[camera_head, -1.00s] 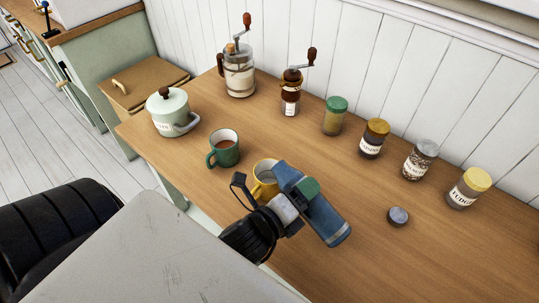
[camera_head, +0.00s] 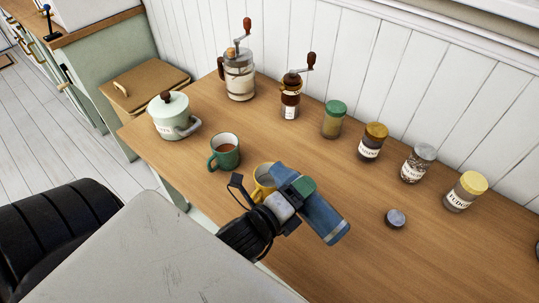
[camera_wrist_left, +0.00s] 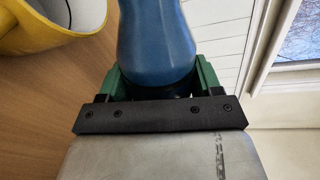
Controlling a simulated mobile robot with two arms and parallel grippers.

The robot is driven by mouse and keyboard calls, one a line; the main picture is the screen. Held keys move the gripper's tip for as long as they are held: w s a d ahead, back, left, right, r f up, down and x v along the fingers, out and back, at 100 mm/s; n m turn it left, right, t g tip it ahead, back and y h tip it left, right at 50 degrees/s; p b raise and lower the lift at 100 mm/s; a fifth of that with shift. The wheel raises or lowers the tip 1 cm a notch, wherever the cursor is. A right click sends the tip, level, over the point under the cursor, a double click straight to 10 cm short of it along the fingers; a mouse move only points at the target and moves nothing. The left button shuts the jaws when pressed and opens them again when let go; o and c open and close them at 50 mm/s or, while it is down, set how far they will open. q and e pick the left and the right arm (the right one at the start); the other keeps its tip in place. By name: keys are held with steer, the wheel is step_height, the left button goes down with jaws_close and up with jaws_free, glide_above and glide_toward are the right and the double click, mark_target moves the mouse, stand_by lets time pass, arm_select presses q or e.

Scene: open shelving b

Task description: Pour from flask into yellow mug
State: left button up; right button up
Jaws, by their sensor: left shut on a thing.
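The blue flask (camera_head: 322,216) is held tilted in my left gripper (camera_head: 302,191), its upper end leaning over the yellow mug. My left gripper is shut on it; in the left wrist view the flask (camera_wrist_left: 155,40) sits between the green fingers (camera_wrist_left: 160,82). The yellow mug (camera_head: 259,193) stands upright on the wooden counter, partly hidden behind the gripper and flask. It also shows in the left wrist view (camera_wrist_left: 50,35), cut off at the upper left. I cannot see whether anything flows. My right gripper is not in view.
A green mug (camera_head: 224,152) with brown contents stands left of the yellow mug. A pale green lidded pot (camera_head: 171,118), a glass grinder jar (camera_head: 238,78), a hand grinder (camera_head: 291,95) and several lidded jars (camera_head: 372,142) stand behind. A small round lid (camera_head: 395,218) lies right.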

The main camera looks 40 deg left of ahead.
arm_select(q)
steer(key=shift+a+r+n+p, duration=0.2)
steer(key=shift+r+n+p, duration=0.35)
steer(key=shift+p, duration=0.15)
stand_by(0.5)
steer(key=shift+r+n+h+p, duration=0.3)
steer(key=shift+r+n+p, duration=0.15)
steer(key=shift+p, duration=0.3)
stand_by(2.0)
steer(key=shift+f, duration=0.1)
